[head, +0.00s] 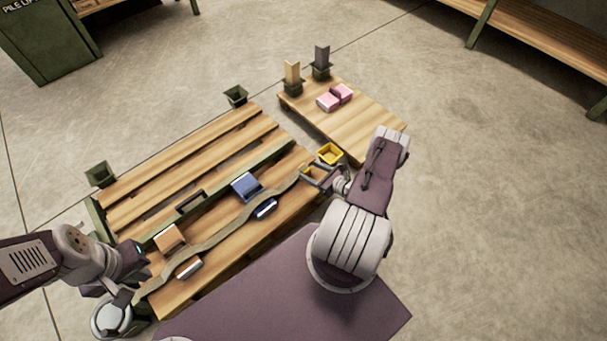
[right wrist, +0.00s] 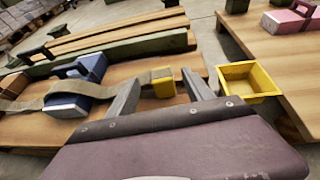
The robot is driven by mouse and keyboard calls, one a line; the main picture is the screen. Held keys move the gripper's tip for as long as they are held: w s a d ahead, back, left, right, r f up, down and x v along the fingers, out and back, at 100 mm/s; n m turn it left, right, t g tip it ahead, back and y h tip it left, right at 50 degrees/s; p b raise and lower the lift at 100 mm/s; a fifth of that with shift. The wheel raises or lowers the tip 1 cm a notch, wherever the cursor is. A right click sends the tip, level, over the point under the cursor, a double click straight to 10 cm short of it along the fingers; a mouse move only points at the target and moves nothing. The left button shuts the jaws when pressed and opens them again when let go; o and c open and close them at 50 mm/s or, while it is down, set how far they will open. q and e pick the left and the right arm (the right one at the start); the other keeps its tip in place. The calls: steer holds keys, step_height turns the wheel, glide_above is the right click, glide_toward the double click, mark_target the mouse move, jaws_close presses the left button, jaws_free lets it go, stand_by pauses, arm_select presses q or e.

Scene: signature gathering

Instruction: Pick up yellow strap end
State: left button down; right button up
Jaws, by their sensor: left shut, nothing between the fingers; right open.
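The yellow strap end (right wrist: 163,82) is a small yellow block at the tip of an olive strap (right wrist: 95,91). In the right wrist view it appears between the fingertips of my open right gripper (right wrist: 161,79); I cannot tell if they touch it. The strap (head: 225,231) also shows in the head view, running wavily along the slatted wooden pallet (head: 165,170). My right gripper (head: 318,172) is at the strap's right end there, partly hiding the tip. My left gripper (head: 132,292) is shut and empty near the strap's lower left end.
A yellow open bin (head: 329,153) stands just beyond my right gripper, and it shows in the right wrist view (right wrist: 250,86). A blue block (head: 246,186) and a tan block (head: 169,238) sit along the strap.

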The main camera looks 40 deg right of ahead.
mark_target(307, 170)
steer(key=w+f+b, duration=0.3)
steer(key=shift+w+a+b, duration=0.3)
steer(key=shift+w+b, duration=0.05)
steer(key=shift+b, duration=0.05)
steer(key=shift+w, duration=0.35)
steer(key=shift+w+r, duration=0.1)
steer(key=shift+r, duration=0.1)
jaws_close()
steer(key=r+p, duration=0.3)
steer(key=s+r+p, duration=0.1)
steer(key=r, duration=0.1)
steer(key=shift+d+r, duration=0.2)
steer(key=shift+d, duration=0.15)
steer(key=s+d+r+p, duration=0.5)
steer(key=s, duration=0.3)
steer(key=shift+s+d+r, duration=0.3)
steer(key=shift+s+d, duration=0.1)
